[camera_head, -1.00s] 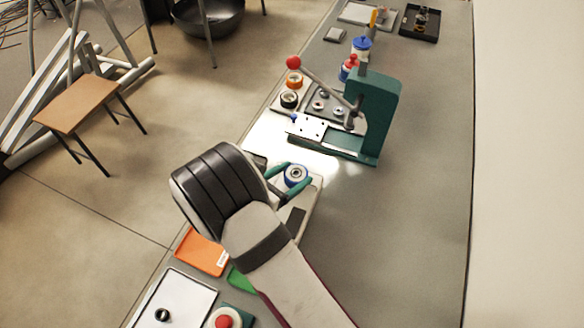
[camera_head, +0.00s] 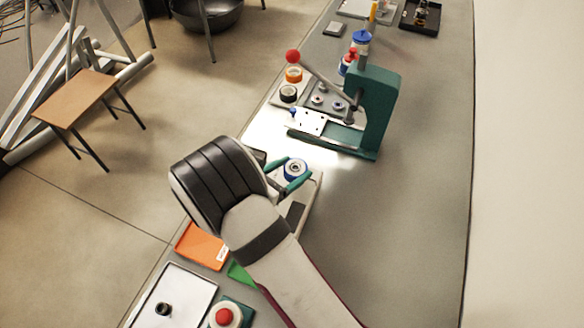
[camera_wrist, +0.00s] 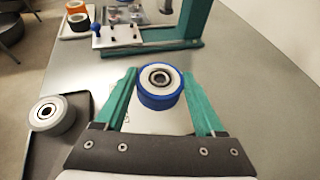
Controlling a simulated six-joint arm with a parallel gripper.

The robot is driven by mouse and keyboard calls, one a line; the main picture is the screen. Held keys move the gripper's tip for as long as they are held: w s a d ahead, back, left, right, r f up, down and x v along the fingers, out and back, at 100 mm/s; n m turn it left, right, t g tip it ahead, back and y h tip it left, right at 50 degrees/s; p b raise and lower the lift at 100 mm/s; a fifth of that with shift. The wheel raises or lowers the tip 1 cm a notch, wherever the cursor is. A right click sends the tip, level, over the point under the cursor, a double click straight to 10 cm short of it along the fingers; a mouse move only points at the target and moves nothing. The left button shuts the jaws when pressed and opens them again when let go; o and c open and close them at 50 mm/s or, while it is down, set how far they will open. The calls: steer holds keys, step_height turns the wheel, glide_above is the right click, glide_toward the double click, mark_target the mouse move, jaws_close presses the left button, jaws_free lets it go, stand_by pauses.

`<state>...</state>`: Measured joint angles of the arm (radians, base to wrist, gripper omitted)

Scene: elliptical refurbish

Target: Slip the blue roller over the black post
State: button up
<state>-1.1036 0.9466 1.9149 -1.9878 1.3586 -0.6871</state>
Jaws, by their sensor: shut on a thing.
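The blue roller (camera_head: 295,169) has a blue rim, a white face and a dark bearing hole facing up. In the wrist view the blue roller (camera_wrist: 161,98) sits between the green fingertips of my gripper (camera_wrist: 160,88). My gripper (camera_head: 292,174) is shut on it, over a pale device on the bench. A short dark upright piece (camera_head: 164,309) stands on the white tray at the lower left. It may be the black post, but it is too small to be sure. The roller is well apart from it.
A green lever press (camera_head: 376,110) stands beyond my gripper. A pale grey roller (camera_wrist: 50,115) lies in a dark tray left of my gripper. An orange tray (camera_head: 202,245) and a red button box (camera_head: 224,316) are nearer. The bench's right side is clear.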

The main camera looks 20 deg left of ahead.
steer(key=shift+f, duration=0.6)
steer(key=o, duration=1.2)
steer(key=shift+v, duration=5.5)
